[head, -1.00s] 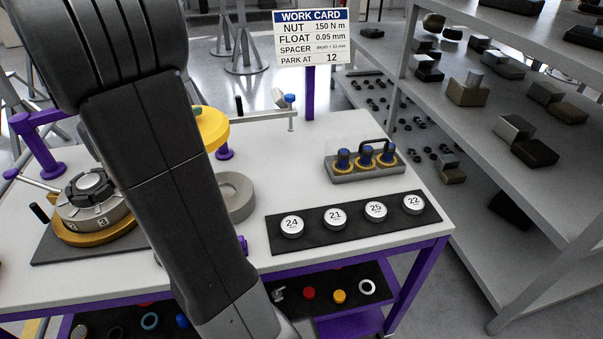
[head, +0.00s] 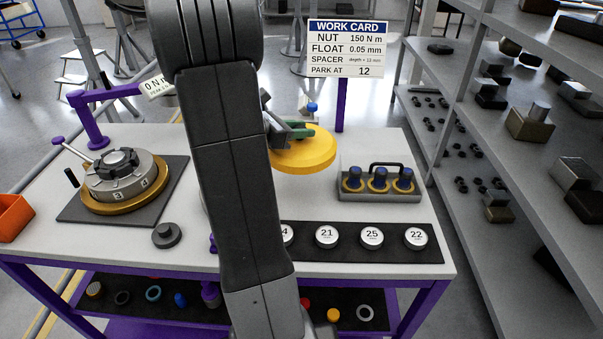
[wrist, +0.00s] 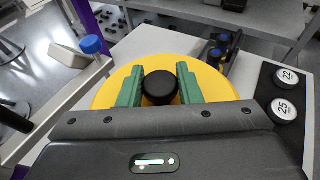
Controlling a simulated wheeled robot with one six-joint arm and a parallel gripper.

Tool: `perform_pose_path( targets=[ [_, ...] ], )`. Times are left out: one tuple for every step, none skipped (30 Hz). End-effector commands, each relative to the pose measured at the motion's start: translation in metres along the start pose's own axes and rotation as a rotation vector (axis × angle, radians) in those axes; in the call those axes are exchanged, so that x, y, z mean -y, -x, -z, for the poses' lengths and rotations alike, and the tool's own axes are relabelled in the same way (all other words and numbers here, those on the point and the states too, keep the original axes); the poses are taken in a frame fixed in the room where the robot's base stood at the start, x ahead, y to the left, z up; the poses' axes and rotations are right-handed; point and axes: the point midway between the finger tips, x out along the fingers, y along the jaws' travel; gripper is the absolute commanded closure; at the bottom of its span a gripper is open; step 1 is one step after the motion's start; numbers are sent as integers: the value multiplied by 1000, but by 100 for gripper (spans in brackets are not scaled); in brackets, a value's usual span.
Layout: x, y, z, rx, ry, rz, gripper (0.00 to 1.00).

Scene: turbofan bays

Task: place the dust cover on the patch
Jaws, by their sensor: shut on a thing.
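The dust cover, a yellow disc with a black knob (head: 303,158), is held above the white bench, right of my arm in the head view. My gripper (head: 294,131) has green fingers. In the wrist view the fingers (wrist: 160,88) are closed on either side of the black knob, and the yellow cover (wrist: 222,88) spreads out beneath them. The cover looks roughly level. I cannot make out a marked patch in either view; my arm hides the middle of the bench.
A grey holder with several blue-topped pieces (head: 378,195) stands right of the cover. A black strip (head: 348,246) with numbered discs lies in front. A hub on a dark plate (head: 70,212) is at left. The work card (head: 346,48) stands behind on a purple post.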

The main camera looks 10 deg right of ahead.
Motion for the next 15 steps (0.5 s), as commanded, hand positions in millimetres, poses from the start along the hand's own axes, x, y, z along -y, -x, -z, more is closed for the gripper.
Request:
perform_pose_path(
  targets=[
    [0,-5,15,-1,10,2,94],
    [0,-7,22,-1,8,2,94],
    [0,-10,32,-1,8,2,94],
    [0,-12,39,0,8,1,94],
    [0,-14,46,-1,9,2,94],
    [0,-16,54,-1,8,1,94],
    [0,-18,59,0,7,0,94],
    [0,-20,63,0,6,0,94],
    [0,-21,69,0,4,0,94],
    [0,-22,72,0,4,0,94],
    [0,-23,75,0,3,-1,94],
    [0,-24,78,0,2,-1,94],
    [0,-24,80,1,2,-1,94],
    [0,-25,81,1,2,-2,94],
    [0,-25,83,1,2,-2,94]
  ],
)
